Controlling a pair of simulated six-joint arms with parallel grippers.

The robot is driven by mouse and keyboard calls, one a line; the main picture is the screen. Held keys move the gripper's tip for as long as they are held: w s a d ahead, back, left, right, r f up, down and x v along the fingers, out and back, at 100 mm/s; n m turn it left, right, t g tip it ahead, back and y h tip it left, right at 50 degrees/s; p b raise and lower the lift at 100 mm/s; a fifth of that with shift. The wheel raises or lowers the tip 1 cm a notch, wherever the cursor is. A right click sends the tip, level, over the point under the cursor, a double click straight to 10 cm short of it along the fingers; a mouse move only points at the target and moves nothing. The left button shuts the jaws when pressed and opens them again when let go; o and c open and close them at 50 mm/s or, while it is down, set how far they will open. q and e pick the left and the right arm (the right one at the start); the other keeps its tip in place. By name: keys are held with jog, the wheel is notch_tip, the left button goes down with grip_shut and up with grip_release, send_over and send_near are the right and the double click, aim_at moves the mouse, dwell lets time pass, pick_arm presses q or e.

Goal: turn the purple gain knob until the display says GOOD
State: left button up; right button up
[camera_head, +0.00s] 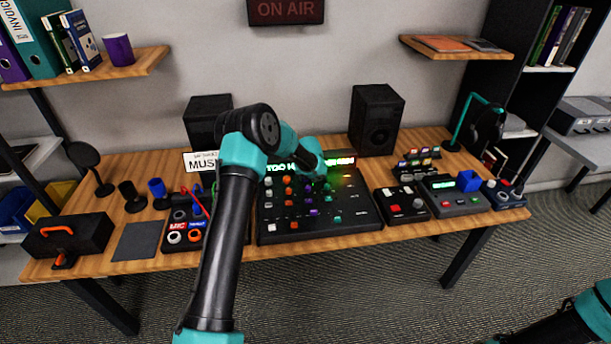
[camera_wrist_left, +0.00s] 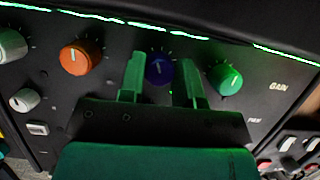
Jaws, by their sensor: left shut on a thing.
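The black mixer (camera_head: 355,218) stands mid-table with rows of coloured knobs. Its lit green display (camera_head: 277,168) shows "TOO H" at the left; my arm hides the following letters. My left gripper (camera_head: 322,178) is over the top knob row, its fingertips hard to make out in the head view. In the left wrist view, my left gripper (camera_wrist_left: 161,82) has one finger on each side of the purple gain knob (camera_wrist_left: 158,69) and is shut on it. The knob's white pointer mark shows. The printed word GAIN is at the row's right. My right gripper is out of view.
In the left wrist view, an orange knob (camera_wrist_left: 80,58) is left of the fingers and a green knob (camera_wrist_left: 228,80) is close on the right. Black speakers (camera_head: 376,120) stand behind the mixer. A button box (camera_head: 402,205) is to its right.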

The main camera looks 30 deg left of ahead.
pick_arm(q)
jog(key=shift+n+g+y, duration=0.3)
jog(key=shift+n+g, duration=0.05)
jog(key=shift+n, duration=0.85)
jog(key=shift+n+g+y, duration=0.3)
jog(key=shift+n+g, duration=0.05)
jog(key=shift+n, duration=0.85)
jog(key=o, duration=0.9)
jog(key=v, duration=1.7)
jog(key=shift+r, duration=0.25)
